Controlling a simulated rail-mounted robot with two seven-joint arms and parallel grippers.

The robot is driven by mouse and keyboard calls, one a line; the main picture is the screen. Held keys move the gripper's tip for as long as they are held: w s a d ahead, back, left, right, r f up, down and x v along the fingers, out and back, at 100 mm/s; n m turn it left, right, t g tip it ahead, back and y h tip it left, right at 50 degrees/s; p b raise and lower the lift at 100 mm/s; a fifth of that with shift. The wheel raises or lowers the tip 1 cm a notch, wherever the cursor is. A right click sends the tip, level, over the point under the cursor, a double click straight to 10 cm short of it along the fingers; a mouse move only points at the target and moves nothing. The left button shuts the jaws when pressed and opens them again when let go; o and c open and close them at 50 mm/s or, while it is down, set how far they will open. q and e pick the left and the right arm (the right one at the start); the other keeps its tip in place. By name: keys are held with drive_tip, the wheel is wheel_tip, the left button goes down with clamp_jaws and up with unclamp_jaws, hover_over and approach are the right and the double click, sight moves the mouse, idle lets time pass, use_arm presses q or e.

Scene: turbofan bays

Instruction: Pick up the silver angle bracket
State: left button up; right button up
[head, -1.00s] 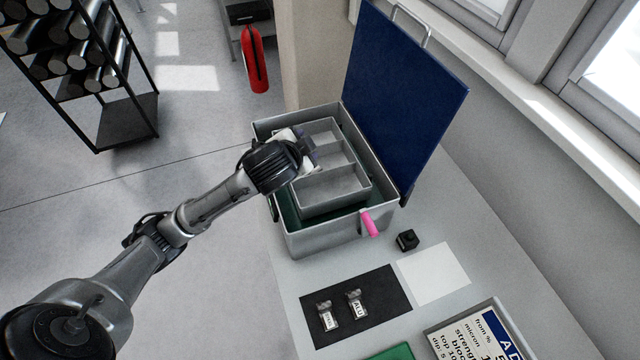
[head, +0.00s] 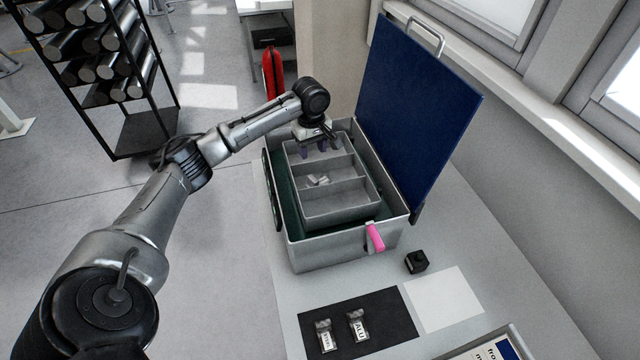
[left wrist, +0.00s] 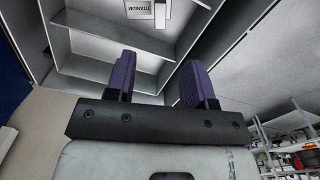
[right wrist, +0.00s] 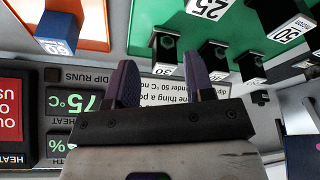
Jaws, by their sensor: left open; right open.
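A small silver piece with a white tag (head: 318,180) lies in the middle compartment of the grey tray (head: 345,208), inside the open toolbox; it looks like the angle bracket, but its shape is too small to be sure. In the left wrist view, a silver part (left wrist: 162,14) beside a tag reading TITANIUM (left wrist: 140,8) shows at the top edge, partly cut off. My left gripper (head: 321,148) is open and empty over the tray's far compartment, apart from the silver piece. My right gripper (right wrist: 160,82) is open and empty, seen only in the right wrist view.
The toolbox's blue lid (head: 415,125) stands open; a pink-handled latch (head: 375,238) is in front. Two tagged parts, one marked ALU (head: 358,326), lie on a black mat (head: 390,318). A black block (head: 416,261) stands nearby. A green holder (right wrist: 150,20) is ahead of my right gripper.

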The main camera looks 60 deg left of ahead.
sight(313, 178)
use_arm(q)
wheel_tip(313, 178, down, 14)
drive_tip(key=shift+r+n+b, duration=0.1)
drive_tip(key=shift+n+b, duration=0.2)
drive_tip(key=shift+n, duration=0.8)
drive_tip(key=shift+c, duration=0.3)
clamp_jaws()
